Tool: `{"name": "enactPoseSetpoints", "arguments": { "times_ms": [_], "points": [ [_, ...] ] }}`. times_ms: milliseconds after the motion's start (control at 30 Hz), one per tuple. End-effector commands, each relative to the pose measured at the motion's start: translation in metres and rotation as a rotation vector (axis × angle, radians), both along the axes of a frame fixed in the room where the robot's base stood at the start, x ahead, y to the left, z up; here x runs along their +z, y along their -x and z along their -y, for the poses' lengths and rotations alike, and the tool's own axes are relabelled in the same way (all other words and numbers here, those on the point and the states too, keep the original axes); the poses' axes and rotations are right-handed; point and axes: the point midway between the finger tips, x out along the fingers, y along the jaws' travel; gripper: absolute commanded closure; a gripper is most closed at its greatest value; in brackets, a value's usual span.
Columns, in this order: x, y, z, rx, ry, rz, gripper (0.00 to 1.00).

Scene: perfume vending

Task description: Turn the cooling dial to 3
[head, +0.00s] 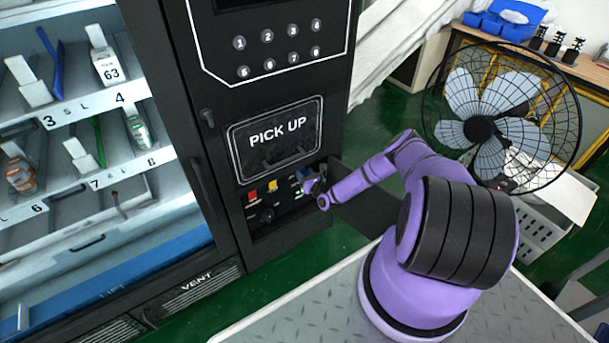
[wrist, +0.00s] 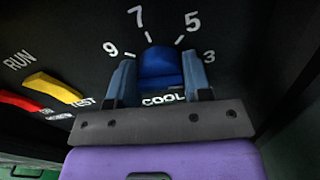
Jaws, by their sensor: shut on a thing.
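The blue cooling dial (wrist: 160,66) sits on the black control panel above the word COOL in the wrist view. The numbers 9, 7, 5 and 3 run around it from left to right. My gripper (wrist: 160,78) has one blue-grey finger on each side of the dial and is shut on it. I cannot make out a pointer mark on the dial, so its exact setting is unclear. In the head view my gripper (head: 313,184) is at the right end of the lower panel and largely covers the dial.
A yellow switch (wrist: 54,87) and a red switch (wrist: 22,102) lie left of the dial. A black knob (head: 267,215) is lower on the panel, under the PICK UP hatch (head: 275,138). An open dark panel door (head: 378,205) stands right of my gripper. A fan (head: 500,118) stands farther right.

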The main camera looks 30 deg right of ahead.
Motion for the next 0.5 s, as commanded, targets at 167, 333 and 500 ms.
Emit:
{"name": "enactPoseSetpoints", "arguments": {
  "times_ms": [167,333,500],
  "points": [
    [-0.0013,0.0008,0.0006,-0.001,-0.027,-0.004,0.78],
    [-0.0013,0.0009,0.0005,-0.001,-0.033,-0.004,0.78],
    [-0.0012,0.0009,0.0005,-0.001,-0.033,-0.004,0.78]
  ]
}}
